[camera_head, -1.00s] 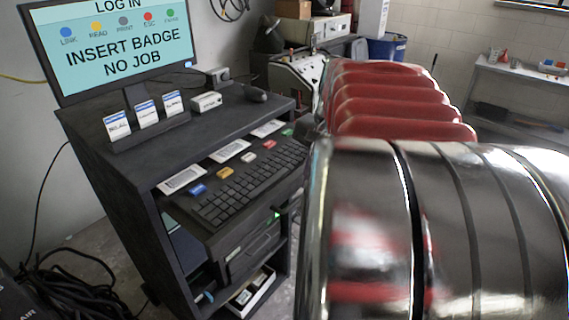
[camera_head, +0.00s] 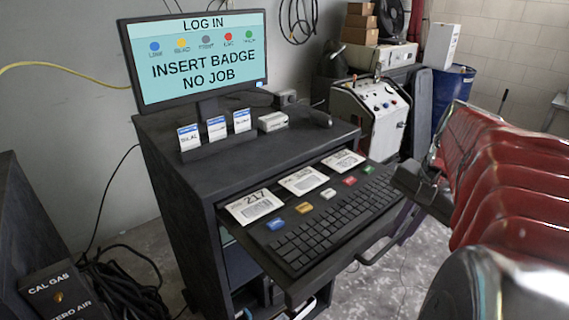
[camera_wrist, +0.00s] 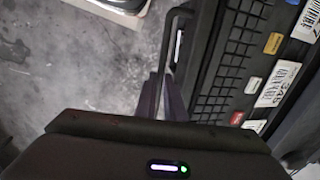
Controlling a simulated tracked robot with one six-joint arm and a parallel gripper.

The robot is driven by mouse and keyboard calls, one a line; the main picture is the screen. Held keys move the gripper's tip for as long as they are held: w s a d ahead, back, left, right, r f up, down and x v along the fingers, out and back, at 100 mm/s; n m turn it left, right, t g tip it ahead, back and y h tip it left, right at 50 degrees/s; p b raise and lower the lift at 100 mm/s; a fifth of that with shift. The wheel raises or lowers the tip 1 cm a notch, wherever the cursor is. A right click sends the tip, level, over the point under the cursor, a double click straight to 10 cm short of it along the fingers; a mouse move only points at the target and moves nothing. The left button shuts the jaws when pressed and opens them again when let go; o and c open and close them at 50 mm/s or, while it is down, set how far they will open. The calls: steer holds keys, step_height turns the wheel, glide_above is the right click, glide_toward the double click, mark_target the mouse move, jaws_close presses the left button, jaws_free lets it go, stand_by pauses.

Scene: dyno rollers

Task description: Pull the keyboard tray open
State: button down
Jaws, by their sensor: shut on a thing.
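The black keyboard tray (camera_head: 300,286) stands well out of the dark cabinet (camera_head: 180,205) in the head view. It carries a keyboard (camera_head: 325,225), a row of coloured buttons and several white cards. Its dark bar handle (camera_head: 385,243) runs along the front edge and also shows in the wrist view (camera_wrist: 170,45). My gripper (camera_wrist: 165,103) is shut on the handle near the tray's right end. In the head view its dark body covers that end, and the fingertips are hard to make out.
A monitor (camera_head: 200,62) and card holder stand on the cabinet top. Red and chrome curved parts fill the right side. A white wheeled machine (camera_head: 372,115) stands behind. Cables (camera_head: 125,285) and a "CAL GAS" box (camera_head: 55,290) lie at left. Grey floor (camera_head: 375,290) shows before the tray.

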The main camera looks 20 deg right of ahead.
steer(key=c, duration=1.8)
jaws_free()
steer(key=shift+c, duration=0.2)
step_height(320, 180, up, 14)
steer(key=s, duration=0.2)
steer(key=shift+s+d+f, duration=0.25)
steer(key=shift+s+d, duration=0.05)
steer(key=shift+d, duration=0.05)
